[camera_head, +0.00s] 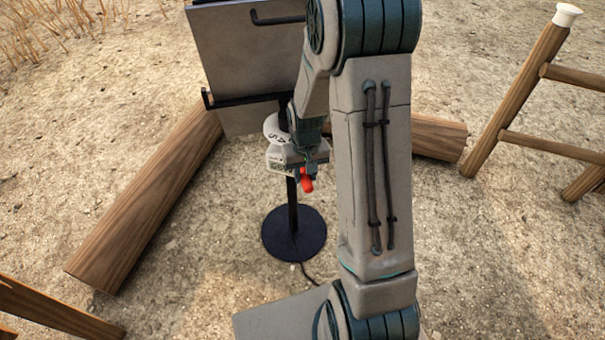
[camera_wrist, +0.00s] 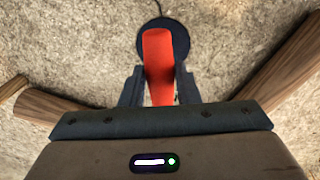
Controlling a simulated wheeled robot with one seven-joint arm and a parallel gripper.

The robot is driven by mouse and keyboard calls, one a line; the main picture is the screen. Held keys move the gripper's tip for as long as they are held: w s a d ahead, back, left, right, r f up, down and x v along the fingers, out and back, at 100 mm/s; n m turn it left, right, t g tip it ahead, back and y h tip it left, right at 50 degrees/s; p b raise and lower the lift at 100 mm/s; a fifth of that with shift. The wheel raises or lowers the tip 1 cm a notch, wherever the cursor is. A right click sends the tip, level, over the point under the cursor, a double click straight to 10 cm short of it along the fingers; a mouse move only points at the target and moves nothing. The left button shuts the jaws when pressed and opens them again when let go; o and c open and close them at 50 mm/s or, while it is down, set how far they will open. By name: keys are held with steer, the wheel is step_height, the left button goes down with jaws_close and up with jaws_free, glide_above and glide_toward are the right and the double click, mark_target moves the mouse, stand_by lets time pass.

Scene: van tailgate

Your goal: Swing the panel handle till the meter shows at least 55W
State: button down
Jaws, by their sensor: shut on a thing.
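The grey panel (camera_head: 235,65) stands tilted on a black post with a round black base (camera_head: 294,235), partly hidden behind my arm. A red handle (camera_head: 307,184) shows just below my gripper (camera_head: 303,175). In the wrist view the red handle (camera_wrist: 158,55) runs between the two dark fingers of my gripper (camera_wrist: 160,85), which is shut on it. A small pale meter (camera_head: 279,160) with a greenish display sits on the post beside my gripper. Its reading is too small to make out. A white dial (camera_head: 275,128) with dark marks is above it, partly covered.
A thick wooden beam (camera_head: 150,205) lies left of the stand, and another beam (camera_head: 438,138) lies to the right behind my arm. A wooden frame (camera_head: 515,100) stands at the far right. A cable (camera_head: 310,274) runs from the base. Sandy ground is open in front.

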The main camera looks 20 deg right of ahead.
stand_by(0.4)
steer(key=c, duration=1.1)
jaws_free()
steer(key=shift+a, duration=0.1)
step_height(320, 180, up, 14)
steer(key=shift+f+p, duration=0.1)
steer(key=shift+p, duration=0.3)
steer(key=s+a+r+t+p, duration=0.1)
steer(key=s+r, duration=0.2)
steer(key=s, duration=0.2)
steer(key=s+a+r+t+p, duration=0.1)
steer(key=s+r, duration=0.3)
steer(key=s, duration=0.2)
steer(key=s+a+r+p, duration=0.1)
steer(key=s+r, duration=0.2)
steer(key=s, duration=0.2)
steer(key=shift+s+a+r+n+t, duration=0.2)
steer(key=shift+s+r+n+t, duration=0.2)
